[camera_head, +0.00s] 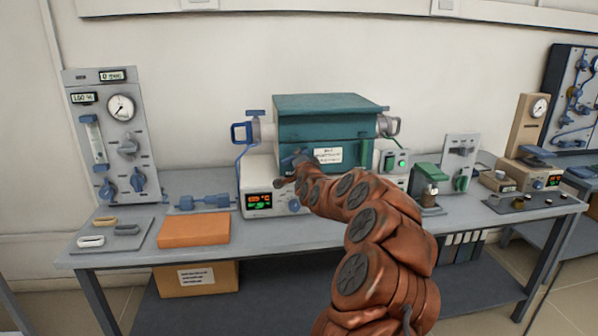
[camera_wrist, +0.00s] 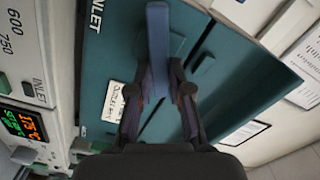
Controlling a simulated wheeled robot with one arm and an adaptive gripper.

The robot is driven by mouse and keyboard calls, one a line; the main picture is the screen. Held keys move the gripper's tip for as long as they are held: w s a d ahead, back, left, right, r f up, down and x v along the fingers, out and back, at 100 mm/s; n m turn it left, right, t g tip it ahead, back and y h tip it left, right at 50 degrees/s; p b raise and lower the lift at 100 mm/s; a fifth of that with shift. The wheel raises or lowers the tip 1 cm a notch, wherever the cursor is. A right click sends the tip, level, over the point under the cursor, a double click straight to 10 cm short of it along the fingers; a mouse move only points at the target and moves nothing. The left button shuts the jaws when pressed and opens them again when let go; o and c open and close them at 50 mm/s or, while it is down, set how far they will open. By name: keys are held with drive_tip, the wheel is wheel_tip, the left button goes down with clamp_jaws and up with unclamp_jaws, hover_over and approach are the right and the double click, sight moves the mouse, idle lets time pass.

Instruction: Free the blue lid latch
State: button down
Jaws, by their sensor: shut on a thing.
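The teal furnace (camera_head: 320,104) stands on the bench against the wall, its lid down, with a white label (camera_head: 328,156) on its front. In the wrist view, the blue lid latch (camera_wrist: 158,38) is a flat blue bar against the teal front (camera_wrist: 215,85). My gripper (camera_wrist: 161,72) has its two fingers closed on either side of the latch bar and grips it. In the head view, my gripper (camera_head: 297,163) is at the left part of the furnace front, and my arm and fingers hide most of the latch there.
A controller with a red and green display (camera_head: 259,200) sits under the furnace's left side. A gas panel (camera_head: 118,135) stands at the left. An orange block (camera_head: 194,230) and a grey tray (camera_head: 112,236) lie on the bench front. A green-topped device (camera_head: 428,172) stands right.

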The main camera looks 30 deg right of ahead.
drive_tip(key=m+b, duration=0.2)
drive_tip(key=b, duration=0.1)
drive_tip(key=m+b, duration=0.3)
drive_tip(key=shift+f, duration=0.4)
drive_tip(key=shift+d+r, duration=0.1)
drive_tip(key=c, duration=1.1)
unclamp_jaws()
drive_tip(key=shift+s, duration=0.1)
drive_tip(key=shift+v, duration=5.95)
